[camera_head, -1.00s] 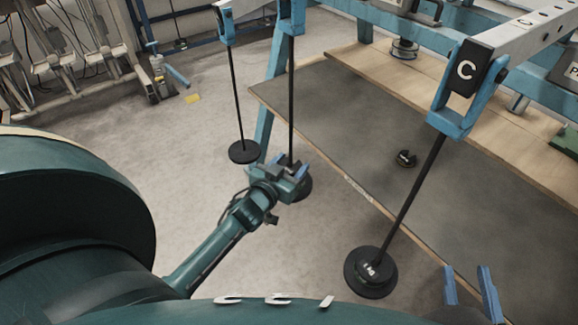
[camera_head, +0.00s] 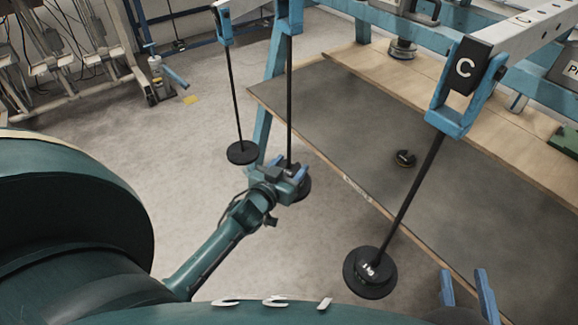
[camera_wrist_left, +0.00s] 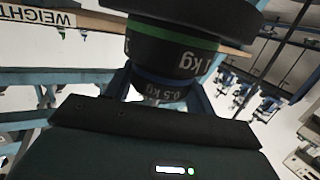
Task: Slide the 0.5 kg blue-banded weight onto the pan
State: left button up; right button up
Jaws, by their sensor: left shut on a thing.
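The blue-banded 0.5 kg weight (camera_wrist_left: 160,88) shows in the left wrist view between the blue fingers. A green-banded 1 kg weight (camera_wrist_left: 172,50) is directly above it in that picture, with a wide dark disc at the top edge. My left gripper (camera_head: 292,178) is shut on the 0.5 kg weight at the foot of the middle hanging rod; in the head view it largely hides the weight. A dark round pan (camera_head: 303,188) shows partly behind the gripper. Whether weight and pan touch is unclear. My right gripper (camera_head: 466,290) is open and empty at the lower right.
Rod C carries a pan (camera_head: 350,284) with a 1 kg weight (camera_head: 372,268). An empty-looking pan (camera_head: 242,152) hangs at the left. The floor left of my gripper is clear.

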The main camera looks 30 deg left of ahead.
pick_arm(q)
jog(key=o, duration=1.2)
jog(key=shift+f, duration=0.15)
jog(key=shift+s, duration=0.1)
jog(key=shift+s+r+p, duration=0.2)
jog(key=shift+s+p, duration=0.2)
jog(key=shift+s, duration=0.2)
jog(key=shift+s+r+p, duration=0.15)
jog(key=shift+s+p, duration=0.25)
jog(key=shift+s, duration=0.2)
jog(key=shift+s+d+r+p, duration=0.15)
jog(key=shift+s+p, duration=0.4)
jog(key=shift+s, duration=0.55)
jog(key=shift+s+r+p, duration=0.1)
jog(key=shift+s+p, duration=0.4)
jog(key=shift+s, duration=0.55)
